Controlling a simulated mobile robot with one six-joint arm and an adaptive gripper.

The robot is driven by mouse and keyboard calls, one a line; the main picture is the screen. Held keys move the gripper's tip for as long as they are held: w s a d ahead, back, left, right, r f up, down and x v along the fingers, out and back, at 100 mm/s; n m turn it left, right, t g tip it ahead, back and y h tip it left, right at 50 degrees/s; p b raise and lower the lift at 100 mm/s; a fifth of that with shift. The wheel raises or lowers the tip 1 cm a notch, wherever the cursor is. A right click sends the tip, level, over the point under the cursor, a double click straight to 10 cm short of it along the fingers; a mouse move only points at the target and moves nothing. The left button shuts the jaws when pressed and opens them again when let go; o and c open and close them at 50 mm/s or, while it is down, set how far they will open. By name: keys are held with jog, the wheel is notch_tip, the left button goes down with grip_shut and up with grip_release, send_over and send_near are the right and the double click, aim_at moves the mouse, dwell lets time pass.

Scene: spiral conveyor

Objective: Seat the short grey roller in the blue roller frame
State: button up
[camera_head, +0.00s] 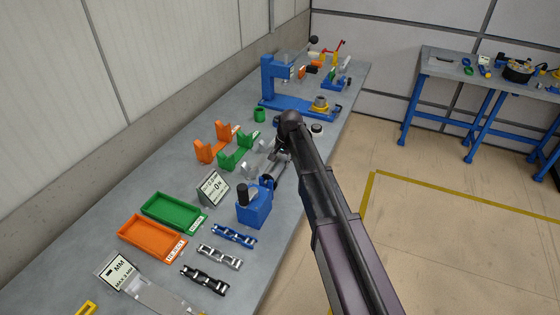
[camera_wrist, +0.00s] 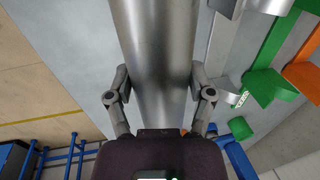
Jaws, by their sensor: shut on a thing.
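My gripper (camera_wrist: 160,92) has its two fingers closed on either side of a thick, smooth grey roller (camera_wrist: 152,40), which runs up out of the wrist view. In the head view a grey end of the roller (camera_head: 272,172) shows beside my gripper (camera_head: 281,152), over the right edge of the bench. My arm covers part of this area. Whether the roller touches anything is hidden.
A green frame (camera_head: 237,150) and an orange frame (camera_head: 213,148) stand left of my gripper. A blue block with a black knob (camera_head: 254,210), a sign (camera_head: 213,187), green and orange trays and chain pieces lie nearer. A blue press (camera_head: 290,98) stands farther back.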

aim_at(280, 156)
jog(key=shift+f, duration=0.15)
dwell(0.3)
jog(key=o, duration=0.9)
notch_tip(280, 156, up, 9)
jog(key=p, duration=0.9)
jog(key=shift+r, duration=0.2)
